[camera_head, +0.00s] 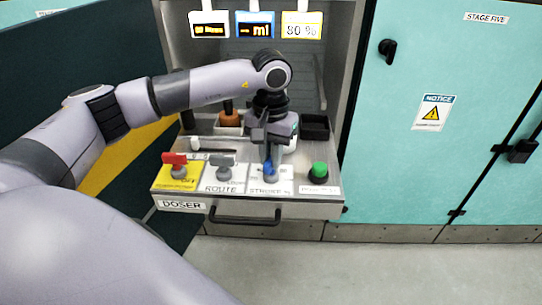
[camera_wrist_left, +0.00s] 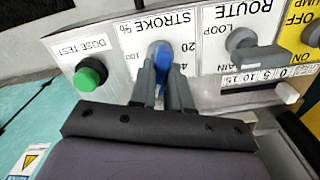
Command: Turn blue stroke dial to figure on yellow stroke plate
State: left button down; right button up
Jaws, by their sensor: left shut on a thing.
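The blue stroke dial (camera_head: 269,170) sits on the white "STROKE %" plate of the doser panel. In the left wrist view the dial (camera_wrist_left: 162,56) shows between my fingers, with scale figures such as 20, 40 and 100 around it. My left gripper (camera_head: 270,158) reaches down from above and is shut on the dial; in the wrist view its fingers (camera_wrist_left: 162,82) lie on both sides of it. The figure the dial points at cannot be told. The yellow plate (camera_head: 302,25) hangs at the top and reads 80 %. My right gripper is not in view.
Left of the dial are the grey route handle (camera_head: 223,167) and the red handle (camera_head: 175,160) on a yellow plate. Right of it is a green button (camera_head: 319,170). A drawer handle (camera_head: 246,218) juts out below. Teal cabinets (camera_head: 400,150) stand at the right.

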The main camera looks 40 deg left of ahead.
pick_arm(q)
jog(key=m, duration=0.3)
jog(key=shift+m+b, duration=0.3)
jog(key=shift+m, duration=0.7)
jog(key=c, duration=1.1)
grip_release()
notch_tip(320, 180, up, 7)
jog(key=shift+r+p, duration=0.15)
jog(key=shift+p, duration=0.3)
